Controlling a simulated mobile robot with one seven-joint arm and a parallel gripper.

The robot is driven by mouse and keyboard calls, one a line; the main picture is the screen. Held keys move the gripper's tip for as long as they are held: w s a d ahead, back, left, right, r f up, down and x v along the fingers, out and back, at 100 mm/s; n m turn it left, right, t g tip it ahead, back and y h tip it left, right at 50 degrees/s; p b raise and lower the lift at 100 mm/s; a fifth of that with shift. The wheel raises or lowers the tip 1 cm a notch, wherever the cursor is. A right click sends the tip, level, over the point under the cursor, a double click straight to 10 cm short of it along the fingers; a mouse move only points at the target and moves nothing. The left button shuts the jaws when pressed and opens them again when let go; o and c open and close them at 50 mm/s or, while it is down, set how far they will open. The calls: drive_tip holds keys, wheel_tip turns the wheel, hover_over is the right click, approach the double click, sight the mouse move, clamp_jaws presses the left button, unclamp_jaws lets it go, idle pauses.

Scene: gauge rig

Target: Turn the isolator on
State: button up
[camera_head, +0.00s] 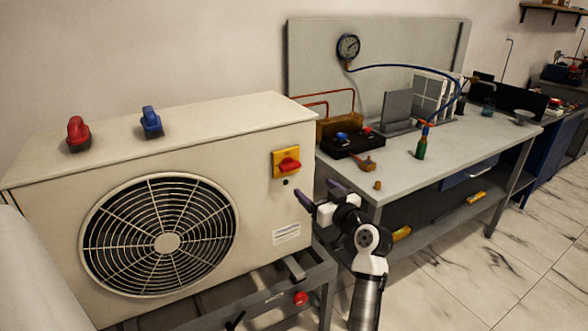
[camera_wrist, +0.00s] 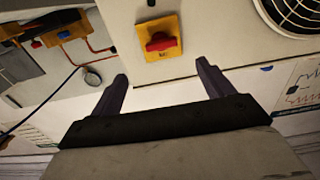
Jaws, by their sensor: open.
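The isolator is a red rotary handle (camera_head: 289,165) on a yellow plate (camera_head: 277,155), mounted on the right part of the beige fan unit's front. In the wrist view the red handle (camera_wrist: 161,42) lies across the yellow plate (camera_wrist: 146,36), beyond and above the fingertips. My gripper (camera_head: 315,197) is below and slightly right of the isolator in the head view. In the wrist view my gripper (camera_wrist: 163,83) has its two dark fingers wide apart with nothing between them. The fingers appear apart from the handle.
The beige fan unit (camera_head: 60,195) carries a red knob (camera_head: 78,134) and a blue knob (camera_head: 151,122) on top. A grey workbench (camera_head: 460,150) to the right holds a gauge board (camera_head: 300,60), a black manifold box (camera_head: 352,143) and a green bottle (camera_head: 422,146). Floor is open at the right.

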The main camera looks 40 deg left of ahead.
sight(292, 168)
drive_tip(key=p+x, duration=0.3)
drive_tip(key=x, duration=0.9)
drive_tip(key=shift+a+r, duration=0.15)
drive_tip(key=shift+a, duration=0.05)
drive_tip(key=c, duration=1)
